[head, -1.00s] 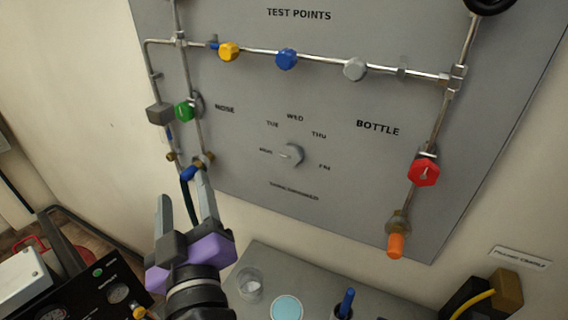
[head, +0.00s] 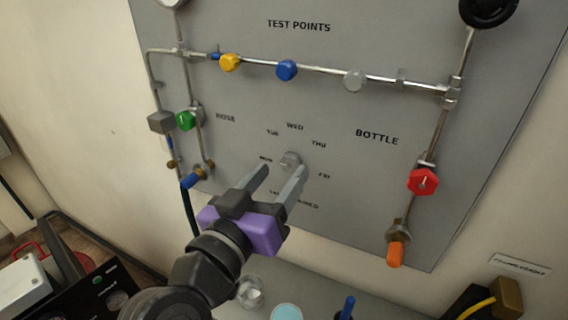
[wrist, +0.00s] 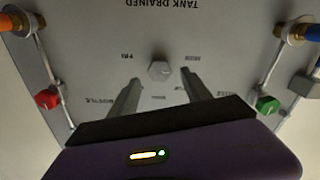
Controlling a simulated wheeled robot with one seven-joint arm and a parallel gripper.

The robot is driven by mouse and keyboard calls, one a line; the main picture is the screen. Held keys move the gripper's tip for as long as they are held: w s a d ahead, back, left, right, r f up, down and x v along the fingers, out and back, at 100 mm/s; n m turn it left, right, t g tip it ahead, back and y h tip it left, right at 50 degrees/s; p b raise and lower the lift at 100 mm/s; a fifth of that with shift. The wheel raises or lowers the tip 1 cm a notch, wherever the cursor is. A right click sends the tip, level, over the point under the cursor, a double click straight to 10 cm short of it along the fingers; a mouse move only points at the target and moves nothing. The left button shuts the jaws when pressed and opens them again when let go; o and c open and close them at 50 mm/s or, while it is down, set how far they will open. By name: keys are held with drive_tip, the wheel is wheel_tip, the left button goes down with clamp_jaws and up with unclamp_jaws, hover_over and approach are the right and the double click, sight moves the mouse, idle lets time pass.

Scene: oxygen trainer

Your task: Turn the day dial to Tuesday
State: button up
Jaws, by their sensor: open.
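The day dial (head: 290,160) is a small grey knob on the grey panel, with MON, TUE, WED, THU and FRI printed around it. The TUE label (head: 272,132) is at its upper left. My gripper (head: 284,169) is open, its two grey fingers pointing at the panel just below the dial. In the wrist view, where the lettering is upside down, the dial (wrist: 160,71) shows between the fingertips (wrist: 160,76), apart from both. I cannot tell which day its pointer marks now. The fingers partly hide the lettering under the dial.
Yellow (head: 229,62), blue (head: 287,70) and grey (head: 354,80) knobs line the pipe above. A green knob (head: 186,120) is left and a red knob (head: 422,181) right. A shelf below holds a clear cup (head: 250,292). The panel around the dial is flat.

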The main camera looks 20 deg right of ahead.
sight(291, 162)
drive_tip(key=shift+x, duration=1.4)
clamp_jaws()
